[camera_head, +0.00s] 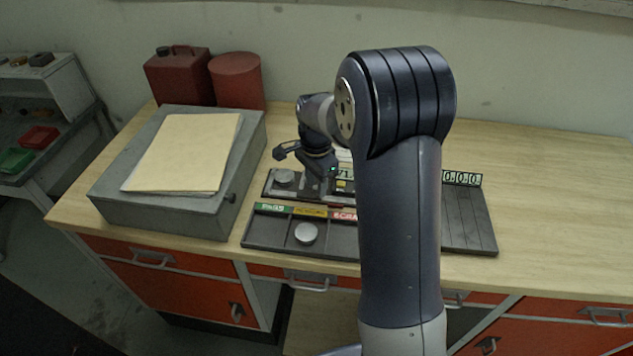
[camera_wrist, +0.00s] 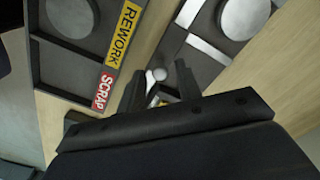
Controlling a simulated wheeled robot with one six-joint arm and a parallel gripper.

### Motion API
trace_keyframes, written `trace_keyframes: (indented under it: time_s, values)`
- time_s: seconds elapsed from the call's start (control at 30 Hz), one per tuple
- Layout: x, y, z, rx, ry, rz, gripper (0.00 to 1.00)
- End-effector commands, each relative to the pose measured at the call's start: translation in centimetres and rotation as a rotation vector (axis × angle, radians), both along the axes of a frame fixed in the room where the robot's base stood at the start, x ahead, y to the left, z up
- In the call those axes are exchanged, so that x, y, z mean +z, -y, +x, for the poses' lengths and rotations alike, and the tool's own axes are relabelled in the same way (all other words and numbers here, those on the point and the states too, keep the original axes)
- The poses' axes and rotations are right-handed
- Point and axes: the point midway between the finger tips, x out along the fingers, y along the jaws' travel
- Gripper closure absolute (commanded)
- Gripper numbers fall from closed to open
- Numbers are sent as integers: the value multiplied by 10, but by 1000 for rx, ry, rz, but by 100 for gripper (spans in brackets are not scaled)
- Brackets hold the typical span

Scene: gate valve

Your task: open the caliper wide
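The caliper is mostly hidden behind my arm in the head view; its dark base plate (camera_head: 268,190) shows at the left of the arm, with a round metal disc (camera_head: 284,177) on it. In the wrist view its silver bars (camera_wrist: 207,48) lie on the dark plate beside a disc (camera_wrist: 245,18). A small pale round knob (camera_wrist: 159,74) appears between the fingers of my gripper (camera_wrist: 158,70). The fingers are apart, with a visible gap on both sides of the knob. In the head view my gripper (camera_head: 328,190) is low over the plate, its fingertips unclear.
A dark sorting tray (camera_head: 343,240) with REWORK and SCRAP labels lies in front, holding a disc (camera_head: 305,233). A number display (camera_head: 462,178) stands right of my arm. A grey box (camera_head: 160,212) with a folder (camera_head: 185,150) sits left. The bench's right side is clear.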

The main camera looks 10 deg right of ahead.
Motion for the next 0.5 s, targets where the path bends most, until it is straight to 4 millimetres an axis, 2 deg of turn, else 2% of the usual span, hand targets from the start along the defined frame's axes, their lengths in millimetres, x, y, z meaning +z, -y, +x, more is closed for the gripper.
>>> trace_keyframes:
  time_s: [0.33, 0.5]
  values:
    - [3, 0, 0, 0, 1, 0, 62]
    - [25, 0, 1, 0, 5, 0, 62]
